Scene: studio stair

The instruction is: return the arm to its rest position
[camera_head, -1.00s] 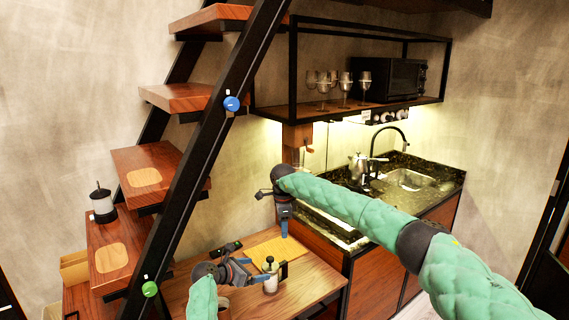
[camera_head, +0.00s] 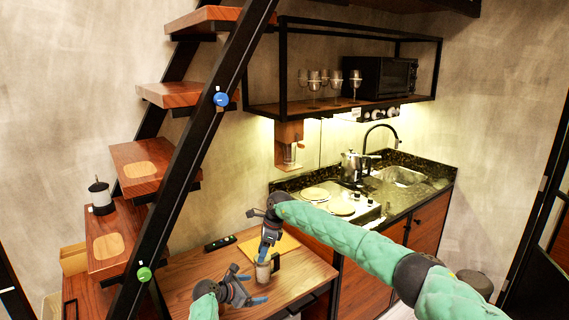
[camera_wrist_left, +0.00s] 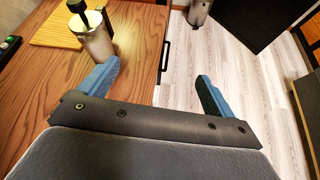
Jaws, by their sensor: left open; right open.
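My left gripper (camera_head: 252,289) is open and empty, low over the front of the wooden table. In the left wrist view its two blue fingers (camera_wrist_left: 156,90) stand wide apart with nothing between them. My right gripper (camera_head: 264,253) is open and points down, its fingertips appearing at the top of a small jar (camera_head: 262,275) with a black handle. I cannot tell whether they touch it. The jar stands upright on the table and also shows in the left wrist view (camera_wrist_left: 95,40), beyond the left finger.
The wooden table (camera_head: 200,290) holds a yellow board (camera_head: 284,246) and a dark remote-like object (camera_head: 220,243). Stairs with a black stringer (camera_head: 190,150) rise on the left. A kitchen counter with stove and sink (camera_head: 425,187) stands behind. Floor (camera_wrist_left: 240,50) is open beside the table.

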